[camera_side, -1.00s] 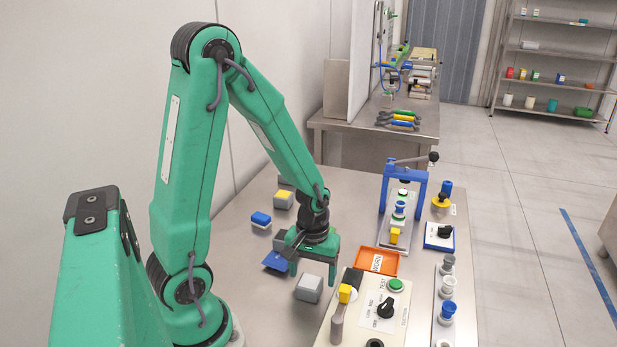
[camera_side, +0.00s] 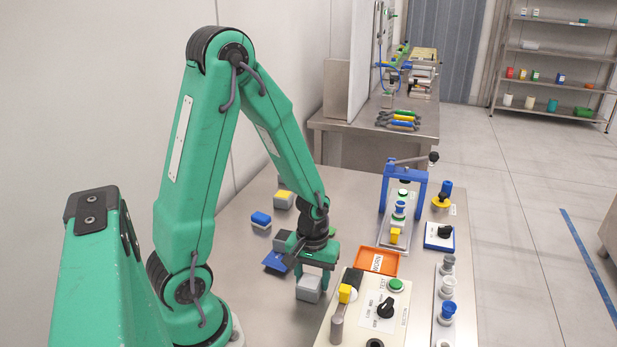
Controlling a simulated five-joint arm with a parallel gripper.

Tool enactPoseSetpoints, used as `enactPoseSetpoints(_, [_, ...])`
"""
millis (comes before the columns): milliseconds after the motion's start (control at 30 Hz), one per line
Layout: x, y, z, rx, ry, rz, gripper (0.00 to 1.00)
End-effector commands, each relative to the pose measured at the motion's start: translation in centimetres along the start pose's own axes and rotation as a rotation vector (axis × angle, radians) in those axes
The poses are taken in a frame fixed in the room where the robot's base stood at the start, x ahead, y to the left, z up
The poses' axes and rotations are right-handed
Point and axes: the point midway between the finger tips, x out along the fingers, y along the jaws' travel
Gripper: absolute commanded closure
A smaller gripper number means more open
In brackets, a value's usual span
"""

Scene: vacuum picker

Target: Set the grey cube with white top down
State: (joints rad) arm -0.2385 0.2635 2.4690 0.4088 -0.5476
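The grey cube with a lighter top (camera_side: 308,290) stands on the steel table in the lower middle of the side view. My gripper (camera_side: 313,276) is right over it, pointing down. Its green fingers come down on either side of the cube's upper part and look shut on it. The fingers and palm hide part of the cube's top. The cube appears level and at table height; I cannot see any gap under it.
An orange tray (camera_side: 376,262) and a control box (camera_side: 350,325) are close on the right. A blue-framed press (camera_side: 421,190) stands further back.

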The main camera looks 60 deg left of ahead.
Motion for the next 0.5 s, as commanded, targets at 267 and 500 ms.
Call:
enactPoseSetpoints(267, [-0.01,0.00,0.00,0.000,0.000,0.000,0.80])
enactPoseSetpoints(500, [-0.33,0.01,-0.02,0.000,0.000,0.000,0.80])
